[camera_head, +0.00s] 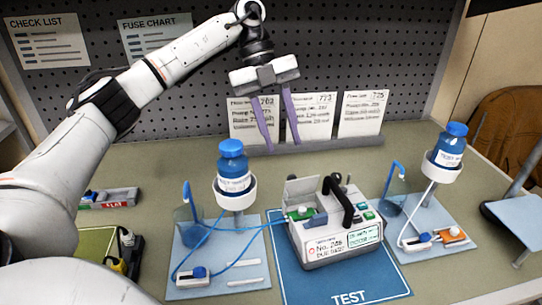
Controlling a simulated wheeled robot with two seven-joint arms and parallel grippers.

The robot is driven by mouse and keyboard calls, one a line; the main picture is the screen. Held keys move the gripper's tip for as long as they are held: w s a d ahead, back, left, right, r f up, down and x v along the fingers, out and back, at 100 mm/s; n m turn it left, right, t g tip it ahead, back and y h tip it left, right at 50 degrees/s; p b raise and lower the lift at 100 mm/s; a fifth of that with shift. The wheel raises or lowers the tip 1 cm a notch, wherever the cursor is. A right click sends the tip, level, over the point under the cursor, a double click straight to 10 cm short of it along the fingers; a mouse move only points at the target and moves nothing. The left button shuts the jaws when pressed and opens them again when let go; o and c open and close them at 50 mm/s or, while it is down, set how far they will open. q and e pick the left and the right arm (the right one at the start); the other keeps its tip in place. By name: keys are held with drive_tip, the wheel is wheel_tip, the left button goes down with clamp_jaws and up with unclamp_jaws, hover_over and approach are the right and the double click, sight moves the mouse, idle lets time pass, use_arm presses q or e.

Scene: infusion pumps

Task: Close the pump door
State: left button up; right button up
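The infusion pump (327,243) is a white box with a black carrying handle (342,197), standing on a blue mat marked TEST (345,287). Its grey door (302,188) stands raised at the pump's left rear, showing a green inner part (308,217). A blue tube runs to the pump from the left. My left gripper (282,146) hangs above and behind the pump, in front of the paper cards. Its two purple fingers point down, apart, with nothing between them. It does not touch the door. My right gripper is not in view.
Blue-capped bottles stand in holders left (233,165) and right (446,152) of the pump, on light blue trays. Paper cards (308,116) stand in a rack behind. A pegboard (330,50) closes off the back. A small grey stand (520,212) is at the right edge.

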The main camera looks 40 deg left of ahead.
sight(291, 176)
use_arm(q)
drive_tip(key=x, duration=0.5)
drive_tip(key=shift+s+f, duration=0.1)
drive_tip(key=shift+s, duration=0.3)
drive_tip(key=shift+d+f, duration=0.25)
drive_tip(key=shift+f, duration=0.4)
clamp_jaws()
